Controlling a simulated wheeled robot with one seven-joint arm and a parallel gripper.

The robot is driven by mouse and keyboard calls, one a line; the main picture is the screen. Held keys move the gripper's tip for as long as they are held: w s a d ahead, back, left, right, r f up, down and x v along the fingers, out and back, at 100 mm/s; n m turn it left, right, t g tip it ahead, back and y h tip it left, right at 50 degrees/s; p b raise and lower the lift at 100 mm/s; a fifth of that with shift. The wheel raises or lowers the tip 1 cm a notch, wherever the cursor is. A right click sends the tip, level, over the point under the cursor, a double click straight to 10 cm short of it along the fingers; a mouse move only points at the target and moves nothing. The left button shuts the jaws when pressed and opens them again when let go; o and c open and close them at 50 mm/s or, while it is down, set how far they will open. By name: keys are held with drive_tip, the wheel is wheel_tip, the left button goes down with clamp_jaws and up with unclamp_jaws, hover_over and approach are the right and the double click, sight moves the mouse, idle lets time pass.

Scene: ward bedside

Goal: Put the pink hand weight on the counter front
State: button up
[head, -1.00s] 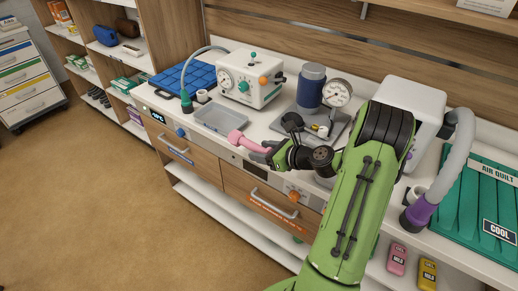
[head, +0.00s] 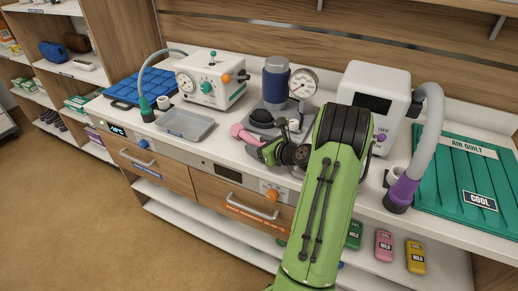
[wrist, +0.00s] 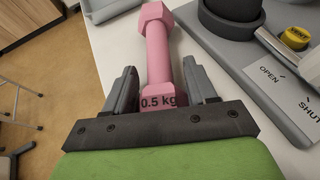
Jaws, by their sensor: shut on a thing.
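The pink hand weight (wrist: 159,50) lies lengthwise between the fingers of my gripper (wrist: 160,88) in the wrist view, its "0.5 kg" end close to the palm. In the head view the pink weight (head: 240,132) sticks out to the left of my gripper (head: 262,148), over the front part of the white counter (head: 222,148). My gripper is shut on the weight. Whether the weight touches the counter top is hard to tell.
A white box (head: 373,95) with a grey hose is at the right, beside a green air quilt (head: 470,180).

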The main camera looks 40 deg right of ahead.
drive_tip(key=o, duration=1.5)
drive_tip(key=shift+c, duration=0.2)
